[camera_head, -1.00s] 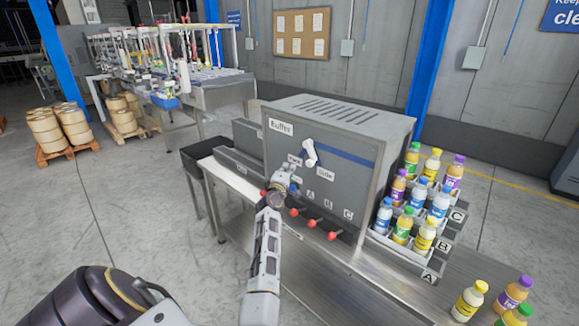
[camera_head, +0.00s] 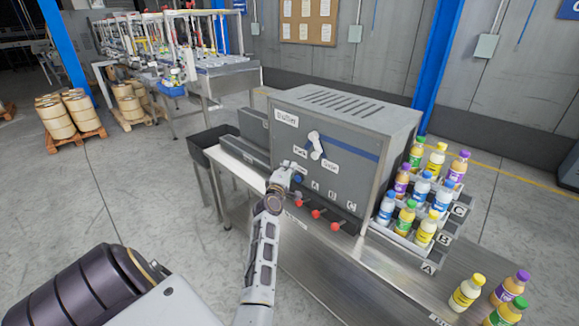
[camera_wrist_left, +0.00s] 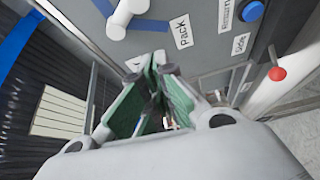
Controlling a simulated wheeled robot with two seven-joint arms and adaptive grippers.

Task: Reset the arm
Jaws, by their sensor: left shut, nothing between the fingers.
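My left gripper (camera_head: 286,172) is in front of the grey Buffer machine (camera_head: 345,118), low on its front panel, near a blue button (camera_head: 298,179). In the left wrist view its green-padded fingers (camera_wrist_left: 155,90) are shut with nothing between them. The panel fills the top of that view, with the white selector handle (camera_wrist_left: 126,14), the "Pack" label (camera_wrist_left: 181,32) and the blue button (camera_wrist_left: 250,11). In the head view the handle (camera_head: 316,146) sits between the two labels. My right gripper is not in view.
Several red knobs (camera_head: 316,214) line the machine's front edge. Bottles in racks A, B and C (camera_head: 432,255) stand at the right. More loose bottles (camera_head: 467,292) stand on the steel table (camera_head: 385,300). A dark bin (camera_head: 215,152) is at the left.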

